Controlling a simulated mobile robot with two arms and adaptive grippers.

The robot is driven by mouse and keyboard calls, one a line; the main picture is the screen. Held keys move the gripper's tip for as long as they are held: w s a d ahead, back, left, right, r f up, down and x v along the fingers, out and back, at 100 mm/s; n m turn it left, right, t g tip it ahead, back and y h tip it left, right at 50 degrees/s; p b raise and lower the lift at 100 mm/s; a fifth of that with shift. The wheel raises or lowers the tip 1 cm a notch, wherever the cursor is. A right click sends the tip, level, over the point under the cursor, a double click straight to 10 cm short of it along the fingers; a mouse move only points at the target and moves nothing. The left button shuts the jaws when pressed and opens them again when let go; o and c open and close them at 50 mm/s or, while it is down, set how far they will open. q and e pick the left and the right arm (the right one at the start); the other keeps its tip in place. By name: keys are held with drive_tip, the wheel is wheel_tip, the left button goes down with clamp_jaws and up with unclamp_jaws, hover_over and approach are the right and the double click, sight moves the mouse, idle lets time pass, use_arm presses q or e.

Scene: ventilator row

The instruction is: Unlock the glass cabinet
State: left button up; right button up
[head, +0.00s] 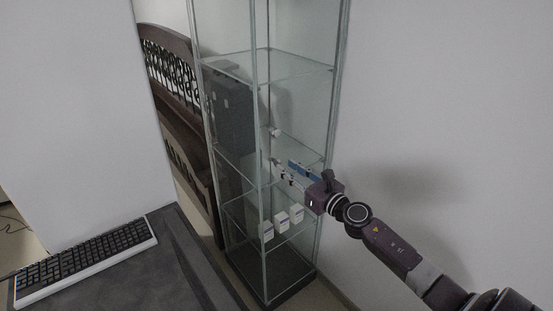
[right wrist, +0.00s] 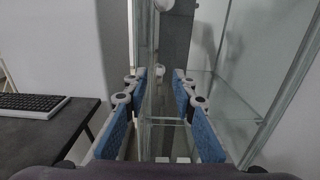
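The tall glass cabinet (head: 300,66) stands in the middle of the head view with its metal-framed glass closed around the shelves. A small white fitting (head: 274,131) shows at its front upright, above my right gripper (head: 283,166). In the right wrist view, a round white piece (right wrist: 165,4) is at the top edge; I cannot tell whether either is the lock. My right gripper, also in the right wrist view (right wrist: 159,82), has its blue-padded fingers apart, with the cabinet's front edge showing between them. I see nothing held. My left gripper is not in view.
Several small white boxes (head: 282,222) stand on a lower cabinet shelf. A dark desk (head: 150,275) with a keyboard (head: 90,256) is at lower left. A dark wooden bench (head: 178,75) stands behind the cabinet, left. A bare wall (head: 450,120) is at right.

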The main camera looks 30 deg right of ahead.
sight(280, 163)
drive_tip(key=w, duration=0.4)
drive_tip(key=shift+a, duration=0.2)
drive_tip(key=shift+w, duration=0.8)
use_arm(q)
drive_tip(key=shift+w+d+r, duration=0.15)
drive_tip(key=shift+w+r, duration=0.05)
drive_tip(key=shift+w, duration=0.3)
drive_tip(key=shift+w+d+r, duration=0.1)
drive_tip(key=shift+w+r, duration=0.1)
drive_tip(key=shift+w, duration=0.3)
use_arm(e)
drive_tip(key=shift+w+f, duration=0.1)
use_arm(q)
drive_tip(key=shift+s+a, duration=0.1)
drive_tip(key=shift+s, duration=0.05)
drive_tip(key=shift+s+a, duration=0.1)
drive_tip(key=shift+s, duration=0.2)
use_arm(e)
clamp_jaws()
